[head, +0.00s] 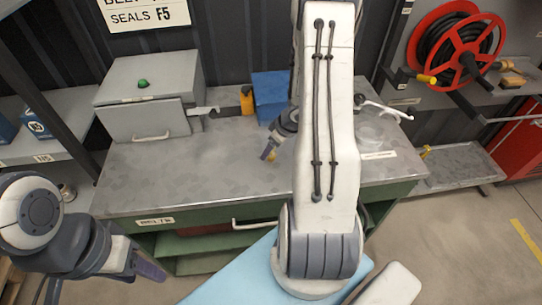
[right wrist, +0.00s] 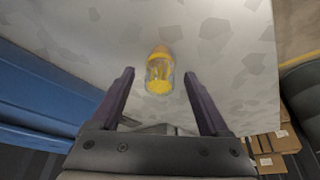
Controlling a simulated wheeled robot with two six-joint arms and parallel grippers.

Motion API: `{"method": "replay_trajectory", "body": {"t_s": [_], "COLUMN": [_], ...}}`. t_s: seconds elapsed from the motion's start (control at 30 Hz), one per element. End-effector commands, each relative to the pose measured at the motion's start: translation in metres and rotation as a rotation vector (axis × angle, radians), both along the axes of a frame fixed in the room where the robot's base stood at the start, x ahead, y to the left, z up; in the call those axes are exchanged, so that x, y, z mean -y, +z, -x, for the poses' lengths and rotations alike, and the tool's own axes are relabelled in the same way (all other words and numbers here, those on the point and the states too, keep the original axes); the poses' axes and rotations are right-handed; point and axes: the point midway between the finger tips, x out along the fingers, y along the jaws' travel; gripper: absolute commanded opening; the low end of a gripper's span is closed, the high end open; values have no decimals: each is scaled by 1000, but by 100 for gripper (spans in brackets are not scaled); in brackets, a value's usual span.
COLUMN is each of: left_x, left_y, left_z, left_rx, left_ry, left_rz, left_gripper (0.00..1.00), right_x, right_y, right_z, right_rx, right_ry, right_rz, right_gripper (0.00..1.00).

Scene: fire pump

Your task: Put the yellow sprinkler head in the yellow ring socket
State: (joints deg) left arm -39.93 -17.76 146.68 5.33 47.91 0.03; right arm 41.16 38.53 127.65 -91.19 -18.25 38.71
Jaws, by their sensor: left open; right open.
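My left gripper (head: 158,272) is open at the lower left, in front of the bench. I cannot make out the yellow ring socket.
The worktop (head: 150,180) carries a grey box (head: 150,85) with a green knob, an orange bottle (head: 247,100) and a blue bin (head: 270,92) along the back. A red hose reel (head: 480,60) is at right.

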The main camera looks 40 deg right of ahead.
Motion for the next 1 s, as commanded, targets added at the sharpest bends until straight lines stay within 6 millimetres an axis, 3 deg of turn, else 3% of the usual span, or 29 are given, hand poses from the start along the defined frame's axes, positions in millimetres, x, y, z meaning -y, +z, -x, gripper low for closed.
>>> {"method": "replay_trajectory", "body": {"t_s": [0.1, 0.37, 0.57, 0.6, 1.0], "left_x": [0, 0, 0, 0, 0], "left_y": [-8, -7, -7, -7, -1], "left_z": [0, 0, 0, 0, 0], "left_rx": [0, 0, 0, 0, 0], "left_ry": [0, -1, 0, 0, 0], "left_rz": [0, 0, 0, 0, 0], "left_gripper": [50, 50, 50, 50, 50], "right_x": [-1, -1, -1, -1, -1], "right_y": [-13, -13, -13, -13, -4], "right_z": [-4, -6, -5, -5, -6], "right_rx": [-1, 0, 0, 0, 0], "right_ry": [0, -1, -1, -1, -1], "right_rz": [0, 1, 1, 1, 2], "right_gripper": [79, 79, 3, 0, 0]}}
